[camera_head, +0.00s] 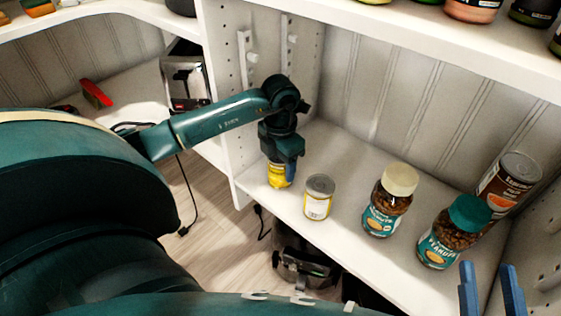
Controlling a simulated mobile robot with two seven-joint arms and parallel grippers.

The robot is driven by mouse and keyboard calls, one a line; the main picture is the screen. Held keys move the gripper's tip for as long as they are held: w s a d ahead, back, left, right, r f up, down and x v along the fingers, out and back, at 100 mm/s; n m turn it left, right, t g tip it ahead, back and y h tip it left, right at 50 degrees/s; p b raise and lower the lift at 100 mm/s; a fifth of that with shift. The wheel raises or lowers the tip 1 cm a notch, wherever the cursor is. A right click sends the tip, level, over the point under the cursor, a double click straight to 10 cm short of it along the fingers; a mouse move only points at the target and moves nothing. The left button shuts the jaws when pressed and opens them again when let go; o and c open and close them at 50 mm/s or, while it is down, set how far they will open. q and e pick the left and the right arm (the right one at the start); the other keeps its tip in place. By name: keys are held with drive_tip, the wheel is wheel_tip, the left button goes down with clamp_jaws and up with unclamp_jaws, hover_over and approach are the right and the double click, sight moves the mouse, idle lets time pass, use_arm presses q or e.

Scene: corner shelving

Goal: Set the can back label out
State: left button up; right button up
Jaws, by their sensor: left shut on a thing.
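My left gripper (282,165) points down at the left end of the shelf and is shut on a yellow can (277,181). The can is upright, and its upper part is hidden by the gripper. Its yellow side faces me, but the print is too small to read. I cannot tell whether its base touches the shelf board. A silver-topped can (318,198) with a white and yellow label stands upright just to the right, apart from the gripper. My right gripper (490,291) shows as two blue fingers, apart and empty, at the bottom right.
The white shelf board (345,245) also holds a cream-lidded jar (389,201), a green-lidded peanut jar (454,232) and a brown can (508,184) at the right. A white upright panel (222,100) stands left of the gripper. An upper shelf (420,35) overhangs behind.

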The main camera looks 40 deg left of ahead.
use_arm(q)
drive_tip(key=o, duration=1.4)
wheel_tip(320, 180, up, 5)
drive_tip(key=shift+r+p, duration=0.15)
drive_tip(key=shift+p, duration=1.05)
wheel_tip(320, 180, up, 6)
drive_tip(key=shift+r+p, duration=0.25)
drive_tip(key=shift+p, duration=0.85)
drive_tip(key=shift+r, duration=0.6)
use_arm(e)
drive_tip(key=shift+s+d+r+n+h, duration=0.1)
drive_tip(key=shift+d+r+n+h, duration=0.05)
drive_tip(key=shift+d+n+h, duration=0.3)
use_arm(q)
drive_tip(key=shift+s, duration=0.1)
use_arm(e)
drive_tip(key=shift+s, duration=0.1)
